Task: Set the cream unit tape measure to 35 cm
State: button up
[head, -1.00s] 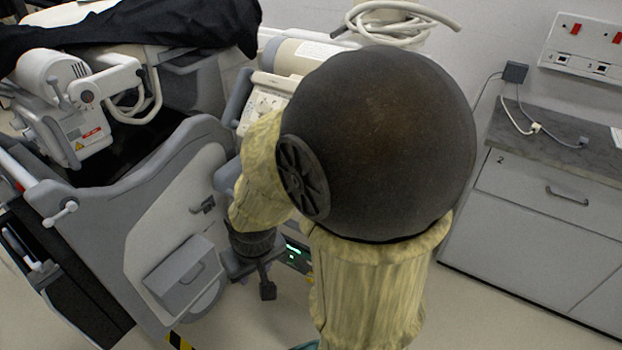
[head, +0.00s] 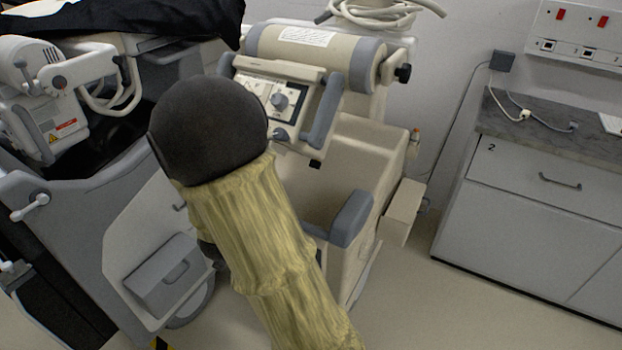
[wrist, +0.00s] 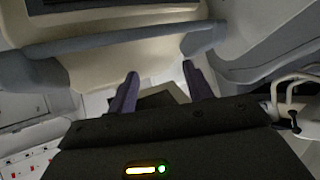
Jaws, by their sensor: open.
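The cream unit (head: 355,158) stands in the middle of the head view, with a control panel (head: 268,100), a grey handle (head: 325,112) and a cream drum on top. I cannot make out its tape measure in either view. My gripper (wrist: 162,88) shows in the wrist view with two dark fingers spread apart and nothing between them. A cream body (wrist: 125,60) with a grey bar lies beyond the fingers there. In the head view my gripper is hidden behind my own arm, which covers part of the cream unit's left side.
A grey and white machine (head: 100,215) with a folded arm and black drape stands close at the left. A grey cabinet (head: 535,195) with a worktop stands at the right against the wall. Open floor (head: 450,310) lies between it and the cream unit.

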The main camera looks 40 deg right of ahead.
aim_at(313, 167)
jog(key=s+d+m+g+h+b, duration=0.2)
jog(key=d+m+h, duration=0.3)
jog(key=h, duration=0.5)
jog(key=s+d+b, duration=0.1)
jog(key=d, duration=0.1)
jog(key=shift+s+d+r, duration=0.15)
jog(key=shift+s+d, duration=0.05)
jog(key=shift+d, duration=0.2)
jog(key=x, duration=0.8)
jog(key=b+x, duration=0.1)
jog(key=x, duration=0.8)
jog(key=shift+s+d+r, duration=0.1)
jog(key=shift+d+r, duration=0.1)
jog(key=shift+d, duration=0.1)
grip_shut()
